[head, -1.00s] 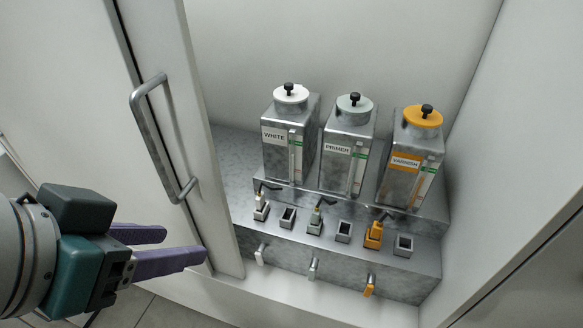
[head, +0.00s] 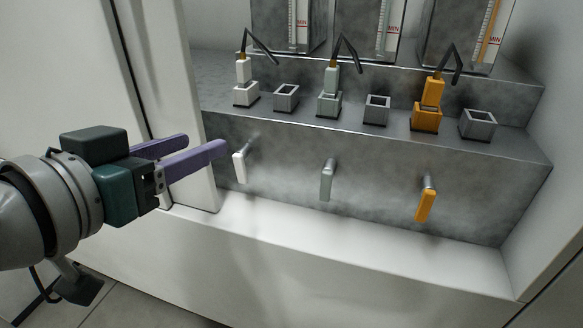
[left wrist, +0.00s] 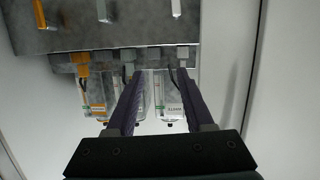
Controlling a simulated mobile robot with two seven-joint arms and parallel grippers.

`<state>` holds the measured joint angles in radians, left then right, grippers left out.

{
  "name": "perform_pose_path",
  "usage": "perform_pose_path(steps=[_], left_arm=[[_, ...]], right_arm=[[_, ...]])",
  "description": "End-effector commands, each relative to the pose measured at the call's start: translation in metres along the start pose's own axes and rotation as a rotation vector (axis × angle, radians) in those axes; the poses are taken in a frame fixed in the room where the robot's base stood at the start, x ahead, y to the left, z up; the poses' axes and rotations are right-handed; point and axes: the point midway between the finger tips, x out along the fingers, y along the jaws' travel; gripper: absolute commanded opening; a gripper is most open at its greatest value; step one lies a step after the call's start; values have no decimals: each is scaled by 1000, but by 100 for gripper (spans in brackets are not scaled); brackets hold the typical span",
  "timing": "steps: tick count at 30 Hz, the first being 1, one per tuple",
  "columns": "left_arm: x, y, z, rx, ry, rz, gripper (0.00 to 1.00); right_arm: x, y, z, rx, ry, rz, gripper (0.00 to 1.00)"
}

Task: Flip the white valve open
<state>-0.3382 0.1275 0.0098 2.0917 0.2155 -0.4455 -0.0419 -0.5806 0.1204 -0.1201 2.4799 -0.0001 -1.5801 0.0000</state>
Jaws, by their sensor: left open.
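The white valve (head: 240,166) is a small white lever hanging down from a metal stub on the front face of the grey stepped block. It also shows at the top of the left wrist view (left wrist: 176,8). My left gripper (head: 207,146) comes in from the left with two purple fingers, apart and empty. In the head view its nearer fingertip appears just left of the white valve; I cannot tell the depth between them. The open fingers also show in the left wrist view (left wrist: 154,76). My right gripper is not in view.
A grey valve (head: 327,180) and an orange valve (head: 425,200) hang to the right. Nozzles and small cups stand on the step above, below several metal tanks. The cabinet door edge (head: 180,100) is close to my left gripper. The white ledge (head: 350,232) below is clear.

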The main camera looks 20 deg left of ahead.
Motion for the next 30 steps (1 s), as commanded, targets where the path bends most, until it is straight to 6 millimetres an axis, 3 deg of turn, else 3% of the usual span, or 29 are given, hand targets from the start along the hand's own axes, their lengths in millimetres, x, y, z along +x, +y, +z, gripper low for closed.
perform_pose_path(steps=[1, 6, 10, 14, 20, 30], left_arm=[[15, -5, 40, -4, 31, -5, 52], [38, -18, 89, -20, 139, -22, 52], [50, -26, 115, -29, 205, -35, 52], [56, -31, 126, -36, 250, -42, 52], [62, -33, 126, -39, 271, -47, 52], [115, -36, 112, -39, 273, -47, 52]], right_arm=[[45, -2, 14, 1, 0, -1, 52], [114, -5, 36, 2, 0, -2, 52], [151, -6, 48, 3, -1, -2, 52], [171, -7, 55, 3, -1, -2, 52], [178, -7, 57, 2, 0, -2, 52], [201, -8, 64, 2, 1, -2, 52]])
